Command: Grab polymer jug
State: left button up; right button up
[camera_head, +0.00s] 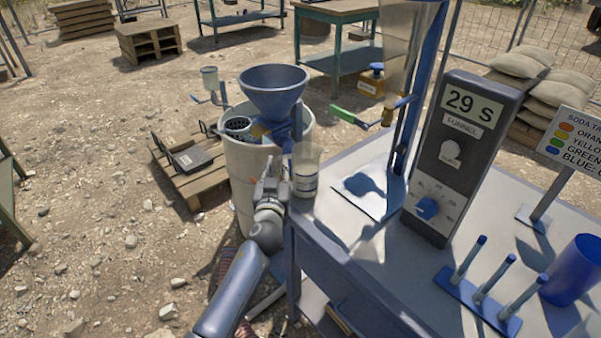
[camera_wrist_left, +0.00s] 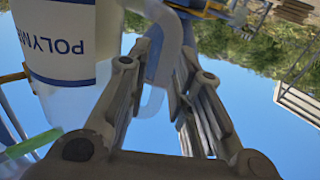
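The polymer jug (camera_head: 305,172) is a translucent container with a white and blue label. It stands at the left corner of the grey-topped table. In the left wrist view its label (camera_wrist_left: 62,45) fills the upper left, and its pale handle (camera_wrist_left: 172,45) runs in front of the fingers. My left gripper (camera_head: 272,182) is just left of the jug at the table edge. In the left wrist view its fingers (camera_wrist_left: 165,75) stand on either side of the handle with a narrow gap between them. I cannot tell whether they press on it. My right gripper is not in view.
A mud tank with a blue funnel (camera_head: 273,90) stands close behind the left gripper. A tall Marsh-type funnel stand, a timer box (camera_head: 462,150), a peg rack (camera_head: 480,295) and a blue cup (camera_head: 575,270) occupy the table. A pallet (camera_head: 190,175) lies left of the tank.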

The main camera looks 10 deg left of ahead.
pick_arm(q)
grip_shut()
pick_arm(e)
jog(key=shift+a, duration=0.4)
pick_arm(q)
jog(key=shift+r, duration=0.2)
